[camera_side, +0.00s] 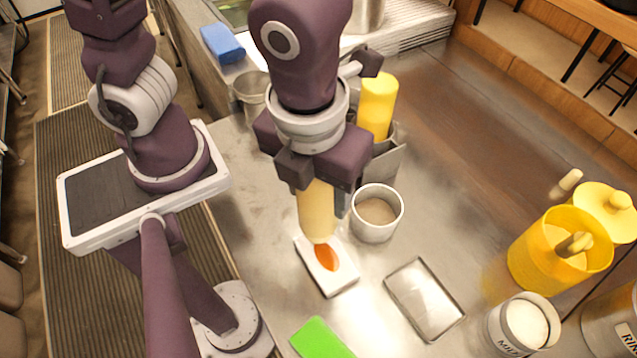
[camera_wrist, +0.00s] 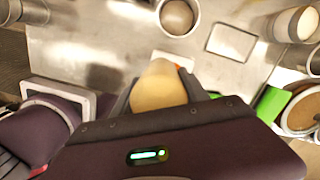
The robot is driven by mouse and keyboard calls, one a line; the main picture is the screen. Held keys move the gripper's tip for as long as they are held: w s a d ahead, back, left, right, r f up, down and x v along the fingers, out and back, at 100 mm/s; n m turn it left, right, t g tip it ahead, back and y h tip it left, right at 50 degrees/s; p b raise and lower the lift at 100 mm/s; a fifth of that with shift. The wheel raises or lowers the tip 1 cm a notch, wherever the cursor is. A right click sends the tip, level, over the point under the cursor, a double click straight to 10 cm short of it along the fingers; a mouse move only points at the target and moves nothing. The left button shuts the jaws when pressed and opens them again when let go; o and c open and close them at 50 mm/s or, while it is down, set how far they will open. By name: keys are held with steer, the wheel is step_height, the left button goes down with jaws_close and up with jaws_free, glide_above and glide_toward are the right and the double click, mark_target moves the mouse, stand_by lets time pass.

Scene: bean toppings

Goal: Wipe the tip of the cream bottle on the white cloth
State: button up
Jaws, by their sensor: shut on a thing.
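The bottle's lower end is over the upper part of the white cloth (camera_side: 342,282), a small folded rectangle on the steel counter. I cannot tell whether the tip touches the cloth. In the wrist view, the bottle (camera_wrist: 158,90) sits between my fingers and hides much of the cloth (camera_wrist: 172,58).
A white-rimmed cup (camera_side: 375,228) with tan contents stands close right of the bottle. A metal tray (camera_side: 424,298) lies at right, a green item (camera_side: 320,340) in front. A yellow bottle (camera_side: 377,105) stands in a grey holder behind.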

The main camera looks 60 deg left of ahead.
steer(key=shift+f, duration=0.4)
stand_by(0.6)
steer(key=d, duration=0.5)
steer(key=shift+d, duration=0.1)
stand_by(0.6)
stand_by(0.7)
steer(key=shift+a, duration=2.65)
steer(key=shift+r, duration=2.95)
